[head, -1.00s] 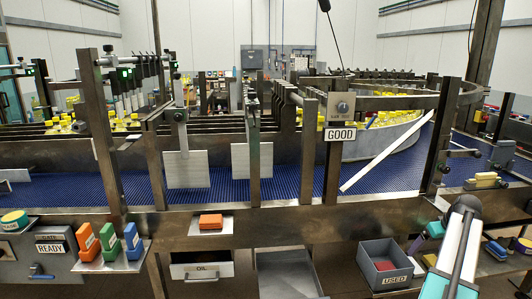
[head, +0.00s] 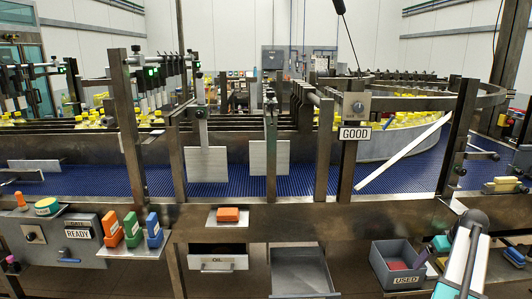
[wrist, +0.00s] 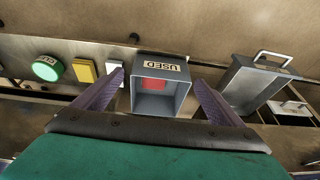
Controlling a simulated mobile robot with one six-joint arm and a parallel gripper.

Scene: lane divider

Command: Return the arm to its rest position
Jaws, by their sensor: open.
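My arm stands at the lower right of the head view. My gripper (head: 421,259) has a teal body and purple fingers and hangs just right of the grey USED bin (head: 377,266). In the wrist view my gripper (wrist: 158,77) has its fingers spread wide with nothing held between them. The USED bin (wrist: 176,103) shows beyond and between the fingers, with a red item (wrist: 156,85) inside it. The gap from fingers to bin is hard to judge.
Above the bin runs the blue belt (head: 325,181) behind dark posts. A grey open tray (head: 300,270) and an OIL drawer (head: 217,264) lie left of the bin. An orange block (head: 228,215) sits on a ledge.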

